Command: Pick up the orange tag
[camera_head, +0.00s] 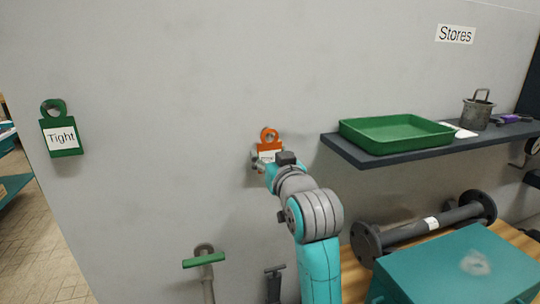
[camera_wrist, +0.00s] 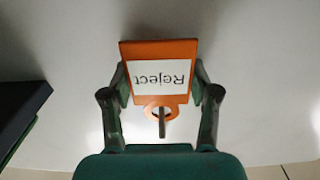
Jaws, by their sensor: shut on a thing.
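The orange tag (camera_head: 269,139) hangs flat by the grey wall in the head view, its ring at the top and its lower part hidden behind my arm. In the wrist view the orange tag (camera_wrist: 160,50) appears upside down, with a white "Reject" label and its ring around a short peg (camera_wrist: 162,124). My gripper (camera_wrist: 160,85) is shut on the tag, one finger at each side edge. In the head view my gripper (camera_head: 262,164) is at the tag's lower part, largely covered by my wrist.
A green tag (camera_head: 61,137) marked "Tight" hangs at left. A dark shelf (camera_head: 352,155) with a green tray (camera_head: 395,133) and a metal pot (camera_head: 477,112) juts out at right. Below are a flanged pipe (camera_head: 430,226), a teal box (camera_head: 455,268) and a green-handled valve (camera_head: 204,260).

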